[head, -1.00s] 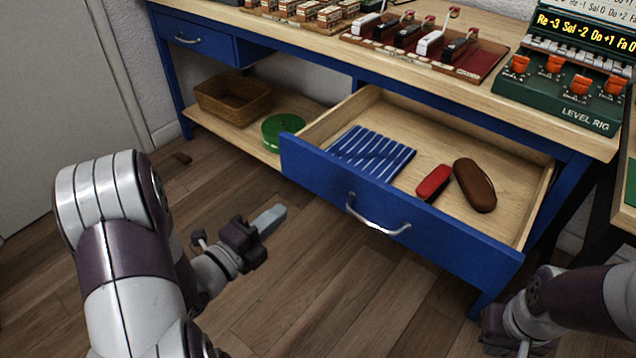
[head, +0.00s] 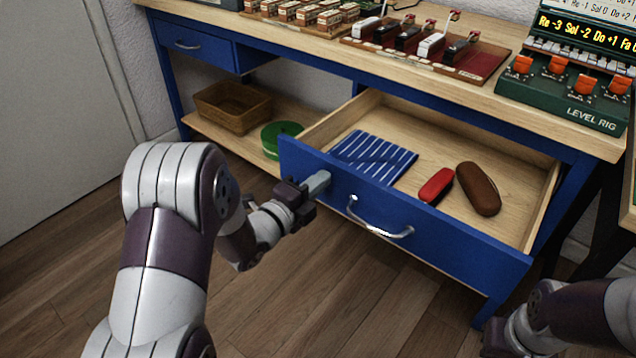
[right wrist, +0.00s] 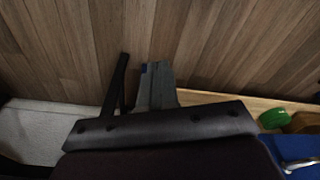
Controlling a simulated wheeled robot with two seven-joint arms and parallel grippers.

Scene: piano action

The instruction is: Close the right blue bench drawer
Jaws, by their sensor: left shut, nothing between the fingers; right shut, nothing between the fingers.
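The right blue bench drawer (head: 400,215) stands pulled well open, its silver handle (head: 380,222) on the front panel. Inside lie a blue striped cloth (head: 373,157), a red object (head: 437,186) and a brown case (head: 478,188). My left gripper (head: 318,184) is shut and empty, its tip at the left part of the drawer front, left of the handle. Whether it touches the panel I cannot tell for sure. My right gripper is low at the right of the head view, its fingertips hidden there; its shut fingers (right wrist: 157,85) show in the right wrist view over the wood floor.
The left blue drawer (head: 195,45) is shut. A wicker basket (head: 232,107) and a green round container (head: 282,139) sit on the lower shelf. The bench top holds piano action models and a green level rig (head: 565,98). The floor before the bench is clear.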

